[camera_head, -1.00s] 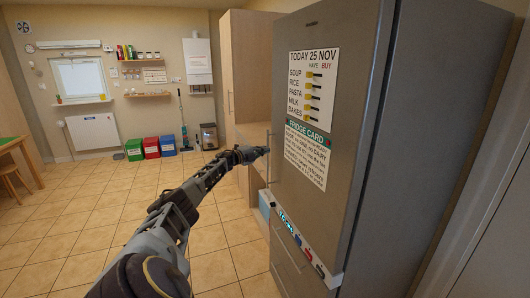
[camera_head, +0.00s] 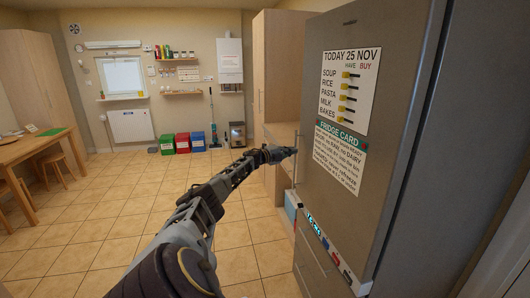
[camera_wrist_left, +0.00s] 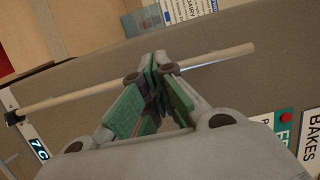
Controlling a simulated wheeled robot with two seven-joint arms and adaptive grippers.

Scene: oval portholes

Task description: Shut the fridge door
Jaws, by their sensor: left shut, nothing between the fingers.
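The grey fridge door (camera_head: 385,130) fills the right of the head view, carrying a shopping list and a fridge card. Its handle is a pale bar, running diagonally across the left wrist view (camera_wrist_left: 215,55). My left gripper (camera_head: 290,153) is at the left edge of the door, beside the handle. In the left wrist view its green-padded fingers (camera_wrist_left: 155,62) are shut and empty, their tips overlapping the bar; I cannot tell whether they touch it. The door looks about in line with the fridge body, but I cannot tell whether a small gap is left. My right gripper is out of view.
A tall wooden cabinet (camera_head: 282,60) stands just beyond the fridge. A wooden table (camera_head: 35,148) with stools is at the left. Coloured bins (camera_head: 182,142) line the back wall. The tiled floor (camera_head: 120,215) between is clear.

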